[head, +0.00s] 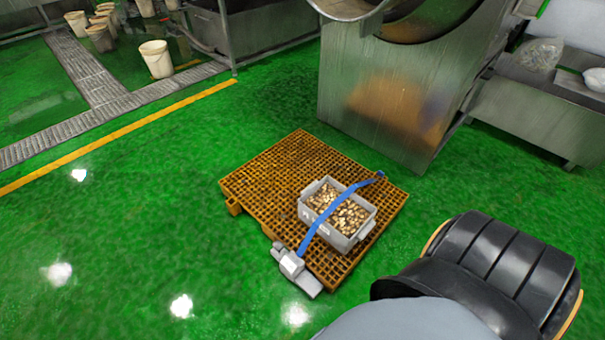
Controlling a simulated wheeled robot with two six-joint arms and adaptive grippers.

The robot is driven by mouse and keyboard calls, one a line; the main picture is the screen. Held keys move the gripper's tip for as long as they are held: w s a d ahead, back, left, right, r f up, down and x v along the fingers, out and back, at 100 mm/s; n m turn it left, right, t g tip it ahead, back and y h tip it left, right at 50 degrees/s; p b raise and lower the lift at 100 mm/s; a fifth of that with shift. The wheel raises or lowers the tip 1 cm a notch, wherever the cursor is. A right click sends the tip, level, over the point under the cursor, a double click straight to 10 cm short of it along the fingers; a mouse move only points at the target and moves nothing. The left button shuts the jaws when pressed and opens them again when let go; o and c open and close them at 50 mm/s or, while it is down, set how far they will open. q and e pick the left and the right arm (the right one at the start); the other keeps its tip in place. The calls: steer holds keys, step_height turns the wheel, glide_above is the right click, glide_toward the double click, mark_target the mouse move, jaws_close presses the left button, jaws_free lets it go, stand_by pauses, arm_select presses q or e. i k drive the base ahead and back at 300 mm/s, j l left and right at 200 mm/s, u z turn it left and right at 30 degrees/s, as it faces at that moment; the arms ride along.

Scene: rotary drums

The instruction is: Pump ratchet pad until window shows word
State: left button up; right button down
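A grey ratchet device (291,264) sits at the near left edge of an orange grid pallet (262,178). It has a pale upper block and a flat grey part sticking out toward the lower right. A blue strap (340,207) runs from it over a grey crate (312,221) to a small blue end piece (380,174) at the pallet's far right. The crate holds many small brown and tan pieces. The pad and window are too small to tell apart, and no word is readable. Neither of my grippers is in view; part of my own arm fills the lower right.
A large metal drum machine (385,100) stands behind the pallet. A metal trough (530,108) is at the right. White buckets (156,59) stand at the upper left near a floor grating (95,88). The green floor left of the pallet is clear.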

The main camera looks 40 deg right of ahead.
mark_target(279, 246)
steer(key=k+z, duration=0.35)
steer(key=k+l+z, duration=0.3)
steer(key=i+j, duration=0.05)
steer(key=j, duration=0.05)
